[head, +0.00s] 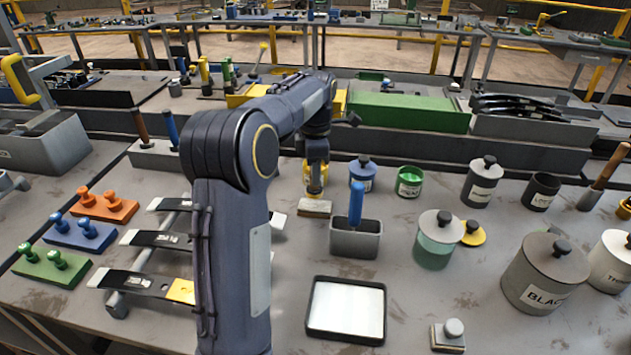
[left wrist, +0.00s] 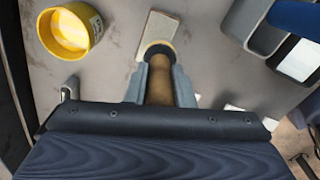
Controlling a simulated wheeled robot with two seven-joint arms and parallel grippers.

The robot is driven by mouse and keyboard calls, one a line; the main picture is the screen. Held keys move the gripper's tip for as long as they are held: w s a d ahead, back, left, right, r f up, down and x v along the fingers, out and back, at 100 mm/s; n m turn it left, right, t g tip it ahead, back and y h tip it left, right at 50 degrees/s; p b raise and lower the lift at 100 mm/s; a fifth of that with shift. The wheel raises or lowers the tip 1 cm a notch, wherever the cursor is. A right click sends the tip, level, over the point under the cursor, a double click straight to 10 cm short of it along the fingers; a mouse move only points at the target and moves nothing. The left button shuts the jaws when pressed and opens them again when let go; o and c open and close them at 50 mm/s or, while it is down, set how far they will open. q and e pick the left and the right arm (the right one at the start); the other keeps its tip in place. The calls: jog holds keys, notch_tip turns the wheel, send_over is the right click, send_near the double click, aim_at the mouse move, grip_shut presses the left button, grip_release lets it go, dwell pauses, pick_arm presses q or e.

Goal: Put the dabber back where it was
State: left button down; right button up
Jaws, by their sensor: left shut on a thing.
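My left gripper (head: 317,165) points down over the back middle of the bench. In the left wrist view, my left gripper (left wrist: 159,90) is shut on the dabber (left wrist: 158,88), which has a tan handle and a dark-ringed end. In the head view the dabber (head: 316,179) hangs roughly upright under the gripper. Its lower end is at or just above a small pale block (head: 315,208); I cannot tell whether they touch. The block also shows in the left wrist view (left wrist: 160,32). My right gripper is not in view.
A yellow cup (left wrist: 70,34) stands close beside the dabber. A grey box (head: 355,242) with a blue-handled tool (head: 356,203) stands to the right. Blue (head: 361,175) and green (head: 409,182) pots stand behind it. A white-topped tray (head: 346,308) lies in front.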

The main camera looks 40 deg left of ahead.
pick_arm(q)
jog(key=shift+w+a+f, duration=0.15)
jog(key=shift+f, duration=0.15)
jog(key=shift+w+f, duration=0.1)
jog(key=shift+f, duration=1.6)
jog(key=shift+f, duration=0.1)
jog(key=c, duration=1.2)
grip_release()
jog(key=shift+c, duration=0.2)
